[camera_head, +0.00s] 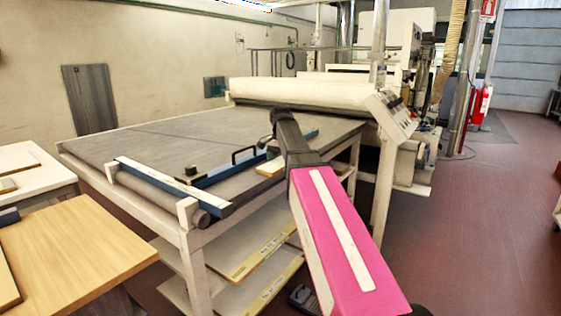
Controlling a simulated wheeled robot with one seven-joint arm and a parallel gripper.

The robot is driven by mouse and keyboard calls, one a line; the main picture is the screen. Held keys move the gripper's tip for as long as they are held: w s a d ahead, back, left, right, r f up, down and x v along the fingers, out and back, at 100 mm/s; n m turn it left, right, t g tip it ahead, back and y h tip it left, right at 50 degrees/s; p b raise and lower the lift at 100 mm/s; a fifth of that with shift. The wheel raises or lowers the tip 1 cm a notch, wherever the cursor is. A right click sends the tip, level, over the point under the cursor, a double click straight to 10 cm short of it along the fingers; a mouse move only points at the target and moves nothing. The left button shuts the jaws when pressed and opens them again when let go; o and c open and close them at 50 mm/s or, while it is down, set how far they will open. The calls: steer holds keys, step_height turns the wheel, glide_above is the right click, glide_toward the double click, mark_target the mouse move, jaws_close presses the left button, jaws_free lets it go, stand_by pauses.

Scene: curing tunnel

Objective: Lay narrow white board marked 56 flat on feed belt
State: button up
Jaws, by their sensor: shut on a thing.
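The feed belt (150,145) is a wide grey surface on a white frame, running back to a large roller. I cannot make out a board marked 56. A small pale block or board end (268,168) shows on or just above the belt beside my arm, partly hidden by it; no marking is readable. A long white-topped blue bar (165,182) lies along the belt's near edge. My pink and black arm reaches over the belt's right part. My gripper is not visible, as the arm hides that area, so what it holds cannot be seen.
A blue rail (222,172) with a black handle (244,152) crosses the belt near my arm. The white roller (300,93) spans the far end. Boards with yellow edges (262,255) lie on shelves below. A wooden table (75,240) stands at left. The belt's left middle is clear.

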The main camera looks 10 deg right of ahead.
mark_target(280, 161)
steer(key=shift+f, duration=0.15)
steer(key=o, duration=0.9)
steer(key=shift+c, duration=0.2)
step_height(280, 161, up, 12)
steer(key=shift+f, duration=6)
